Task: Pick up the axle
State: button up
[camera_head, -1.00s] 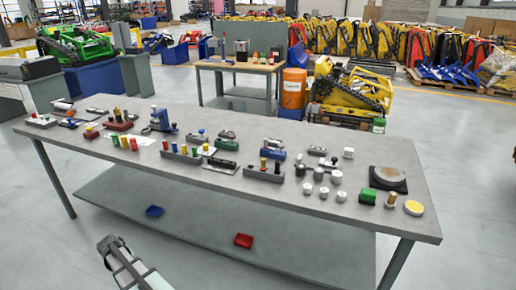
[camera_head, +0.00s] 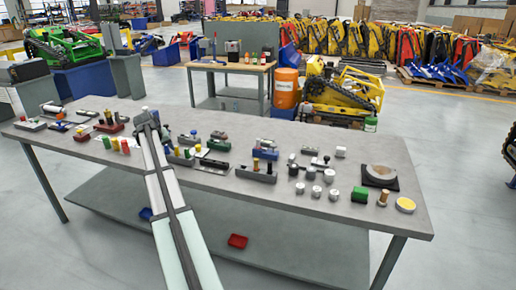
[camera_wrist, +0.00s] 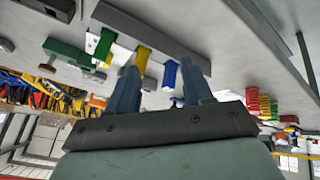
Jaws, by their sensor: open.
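I cannot tell for certain which of the small parts is the axle. My gripper (camera_head: 146,119) is over the left part of the workbench (camera_head: 225,205), and my arm hides some parts behind it. In the wrist view my gripper (camera_wrist: 160,68) has its two blue-grey fingers apart, with nothing held. Past the fingertips is a long grey rack (camera_wrist: 150,38) with a green peg (camera_wrist: 104,44), a yellow peg (camera_wrist: 141,62) and a blue peg (camera_wrist: 169,74). The fingers appear apart from the pegs.
Red and green cylinders (camera_head: 125,146) stand left of my arm. A red bin (camera_head: 238,241) is on the lower shelf. The front strip of the benchtop is mostly clear.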

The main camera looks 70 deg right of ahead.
jog(key=s+d+r+m+g, duration=0.1)
jog(key=s+d+r+m, duration=0.2)
jog(key=s+d, duration=0.35)
jog(key=s+d+r+m+g, duration=0.1)
jog(key=s+d+r+m, duration=0.25)
jog(key=s+d, duration=0.35)
jog(key=m+g+y, duration=0.2)
jog(key=m+y, duration=0.1)
jog(key=m, duration=0.7)
send_near(258, 140)
jog(key=x, duration=0.2)
jog(key=d+x, duration=0.1)
jog(key=x, duration=0.2)
jog(key=shift+x, duration=2.75)
jog(key=shift+w+a, duration=0.1)
jog(key=shift+w, duration=0.1)
grip_shut()
